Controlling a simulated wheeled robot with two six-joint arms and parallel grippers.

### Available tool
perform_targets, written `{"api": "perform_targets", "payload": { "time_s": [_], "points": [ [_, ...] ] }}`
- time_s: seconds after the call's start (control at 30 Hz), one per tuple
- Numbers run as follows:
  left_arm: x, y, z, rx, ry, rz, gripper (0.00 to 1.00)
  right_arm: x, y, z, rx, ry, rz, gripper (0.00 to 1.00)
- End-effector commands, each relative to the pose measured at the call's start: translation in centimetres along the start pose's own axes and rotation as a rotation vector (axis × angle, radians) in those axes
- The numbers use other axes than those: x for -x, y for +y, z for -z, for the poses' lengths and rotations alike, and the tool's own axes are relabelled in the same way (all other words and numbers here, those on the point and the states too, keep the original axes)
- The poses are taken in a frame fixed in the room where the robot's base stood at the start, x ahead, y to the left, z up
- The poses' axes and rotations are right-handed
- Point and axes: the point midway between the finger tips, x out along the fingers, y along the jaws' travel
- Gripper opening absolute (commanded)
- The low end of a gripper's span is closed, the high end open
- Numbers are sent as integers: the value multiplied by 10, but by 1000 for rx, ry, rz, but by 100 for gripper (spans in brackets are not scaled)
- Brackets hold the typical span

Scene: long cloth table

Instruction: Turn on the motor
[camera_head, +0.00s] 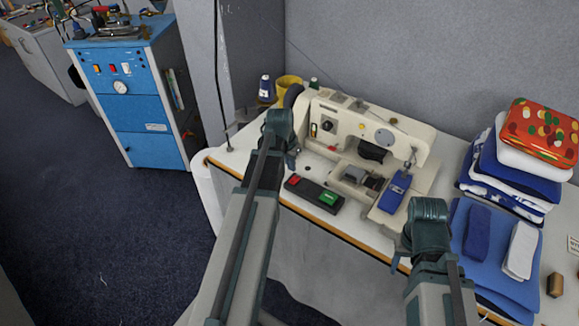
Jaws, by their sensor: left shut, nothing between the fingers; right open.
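A cream sewing machine (345,118) stands on the white table. A black switch box with a red button (295,180) and a green button (328,199) lies at the table's front edge, before the machine. My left gripper (293,158) is shut and empty. It appears just behind the red-button end of the box in the picture; I cannot tell its height or whether it touches anything. My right gripper (403,244) is open and empty near the front edge, right of the box; its fingers are largely hidden by its own wrist. The motor itself is not clearly visible.
A blue cloth (398,188) lies on the machine's right part. Folded cloths (505,180) and a red patterned bundle (540,130) are stacked at the right. A thread spool (265,88) and yellow cup (288,84) stand behind. A blue cabinet (125,105) stands left on the floor.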

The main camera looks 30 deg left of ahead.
Motion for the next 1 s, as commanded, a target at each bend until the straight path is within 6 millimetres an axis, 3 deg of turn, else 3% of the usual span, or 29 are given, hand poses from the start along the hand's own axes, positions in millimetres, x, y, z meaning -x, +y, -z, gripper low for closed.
{"api": "perform_targets", "payload": {
  "time_s": [0.03, 0.1, 0.4, 0.87, 1.0],
  "points": [
    [-15, 0, -1, 0, 0, 0, 0, -14, -1, 1, 0, 0, 0, 50],
    [-25, 0, -1, 0, 0, 0, 0, -24, -2, 1, 0, 0, 0, 50],
    [-56, 0, -13, 0, 0, 0, 0, -57, -6, 3, 0, 0, 0, 50],
    [-59, 0, -14, 0, 0, 0, 0, -60, -6, 4, 0, 0, 0, 50],
    [-67, 0, -19, 0, 0, 0, 0, -69, -7, 4, 0, 0, 0, 50]
  ]
}}
